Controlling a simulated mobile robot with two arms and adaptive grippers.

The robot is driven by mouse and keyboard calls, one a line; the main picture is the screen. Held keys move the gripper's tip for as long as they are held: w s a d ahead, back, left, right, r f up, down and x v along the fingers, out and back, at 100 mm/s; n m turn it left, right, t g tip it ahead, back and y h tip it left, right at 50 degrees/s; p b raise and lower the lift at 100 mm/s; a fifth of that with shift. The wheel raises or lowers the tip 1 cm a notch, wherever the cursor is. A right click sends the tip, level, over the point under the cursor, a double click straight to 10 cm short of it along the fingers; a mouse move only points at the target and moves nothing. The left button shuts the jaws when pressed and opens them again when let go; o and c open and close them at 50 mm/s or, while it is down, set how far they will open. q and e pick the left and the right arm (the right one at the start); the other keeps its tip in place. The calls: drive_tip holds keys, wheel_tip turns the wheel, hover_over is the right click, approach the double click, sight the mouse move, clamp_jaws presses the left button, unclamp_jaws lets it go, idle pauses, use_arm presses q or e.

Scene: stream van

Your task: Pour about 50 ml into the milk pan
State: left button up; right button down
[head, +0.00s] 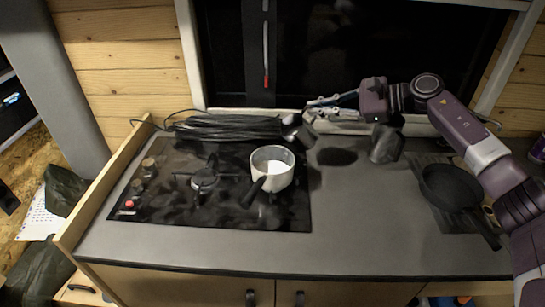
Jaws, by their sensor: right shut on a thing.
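The white milk pan (286,180) stands upright on the right part of the black hob, its dark handle pointing to the front left. A light patch shows inside; I cannot tell whether it is liquid. My right gripper (314,112) comes in from the right and is shut on a small dark grey vessel (298,131). The vessel looks tilted, above and just behind the pan's right rim, apart from it. Its contents and any stream cannot be made out. My left gripper is not in view.
A dark grey cup-like container (385,145) stands on the counter to the right. A black frying pan (451,187) lies farther right. The hob (150,213) has a burner left of the milk pan. Black cables (225,127) lie behind it. The front middle counter is clear.

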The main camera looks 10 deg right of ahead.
use_arm(q)
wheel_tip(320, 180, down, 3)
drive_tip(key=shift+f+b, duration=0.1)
drive_tip(key=shift+b, duration=1.05)
use_arm(e)
drive_tip(key=shift+w+d+f+m+y, duration=0.4)
drive_tip(key=shift+w+d+f, duration=0.05)
drive_tip(key=shift+d+f, duration=0.25)
drive_tip(key=shift+f, duration=0.15)
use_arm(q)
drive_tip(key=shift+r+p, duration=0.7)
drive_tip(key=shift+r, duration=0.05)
use_arm(e)
drive_tip(key=w+d+r+m+y, duration=0.1)
drive_tip(key=d+r+m, duration=0.1)
drive_tip(key=r, duration=0.4)
drive_tip(key=w+d+r+m+y, duration=0.1)
drive_tip(key=d+r+m+y, duration=0.1)
drive_tip(key=r, duration=0.5)
drive_tip(key=shift+w+d+m+t, duration=0.25)
drive_tip(key=shift+w+m+t, duration=0.05)
drive_tip(key=shift+w, duration=0.05)
